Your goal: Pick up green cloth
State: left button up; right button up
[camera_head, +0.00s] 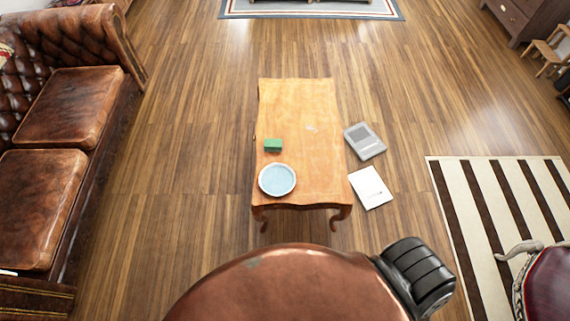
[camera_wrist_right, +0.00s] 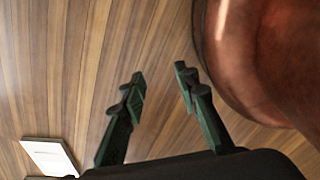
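The green cloth (camera_head: 273,145) is a small green block-like piece. It lies on the wooden coffee table (camera_head: 315,125), near its left edge, just behind a pale blue round dish (camera_head: 277,180). The cloth does not show in the right wrist view. My right gripper (camera_wrist_right: 160,75) is open and empty in the right wrist view, with bare floor behind its fingers. It is away from the cloth. My left gripper is in neither view.
A large brown rounded surface (camera_head: 290,285) stands in front of the table; it also shows beside my right gripper (camera_wrist_right: 265,60). A grey book (camera_head: 365,141) and a white book (camera_head: 370,188) lie right of the table. A leather sofa (camera_head: 70,105) stands left.

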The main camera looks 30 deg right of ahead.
aim_at(270, 144)
jog(key=u, duration=0.1)
jog(key=k, duration=0.35)
jog(key=z, duration=0.8)
jog(key=i, duration=0.95)
jog(key=u, duration=0.75)
